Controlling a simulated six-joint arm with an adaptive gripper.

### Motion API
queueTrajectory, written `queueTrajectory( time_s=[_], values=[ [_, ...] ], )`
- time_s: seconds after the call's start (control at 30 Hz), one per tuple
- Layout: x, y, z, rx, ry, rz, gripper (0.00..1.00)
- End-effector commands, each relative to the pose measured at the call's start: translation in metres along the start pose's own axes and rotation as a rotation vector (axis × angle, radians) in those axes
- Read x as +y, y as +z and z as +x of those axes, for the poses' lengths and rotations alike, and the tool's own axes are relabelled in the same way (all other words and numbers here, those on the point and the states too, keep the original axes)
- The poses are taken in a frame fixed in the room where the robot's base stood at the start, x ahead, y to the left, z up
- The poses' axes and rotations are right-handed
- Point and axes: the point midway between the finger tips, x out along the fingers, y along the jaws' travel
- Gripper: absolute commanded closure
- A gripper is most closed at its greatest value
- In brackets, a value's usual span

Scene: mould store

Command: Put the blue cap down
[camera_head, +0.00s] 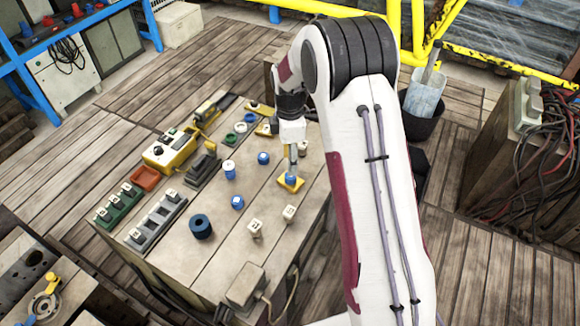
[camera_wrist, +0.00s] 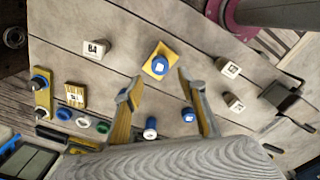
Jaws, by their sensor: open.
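A blue cap (camera_head: 291,178) with a pale top marking sits on a small yellow square plate (camera_head: 285,187) on the workbench. The cap also shows in the wrist view (camera_wrist: 159,63), on the yellow plate (camera_wrist: 155,72). My gripper (camera_wrist: 158,77) is open, with the cap and plate showing between and just beyond its fingertips. In the head view my gripper (camera_head: 291,165) is right at the cap, pointing down. Nothing shows held between the fingers. Two other small blue pieces (camera_head: 263,158) (camera_head: 237,202) stand on the bench to the left.
Several cream lettered blocks stand nearby, two of them in front (camera_head: 255,228) (camera_head: 289,213). A dark blue ring (camera_head: 201,227), a yellow control box (camera_head: 172,152), a red tray (camera_head: 145,178) and a green switch strip (camera_head: 119,205) lie to the left. Some bare bench shows between pieces.

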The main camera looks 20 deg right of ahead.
Motion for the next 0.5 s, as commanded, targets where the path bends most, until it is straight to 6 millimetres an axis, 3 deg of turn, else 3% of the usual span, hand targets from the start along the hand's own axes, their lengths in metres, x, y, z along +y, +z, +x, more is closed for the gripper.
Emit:
queueTrajectory(
  time_s=[0.2,0.5],
  values=[
    [0.001,0.0,-0.033,0.0,0.003,0.0,0.6],
    [0.0,0.0,-0.057,0.0,0.0,0.0,0.6]
  ],
)
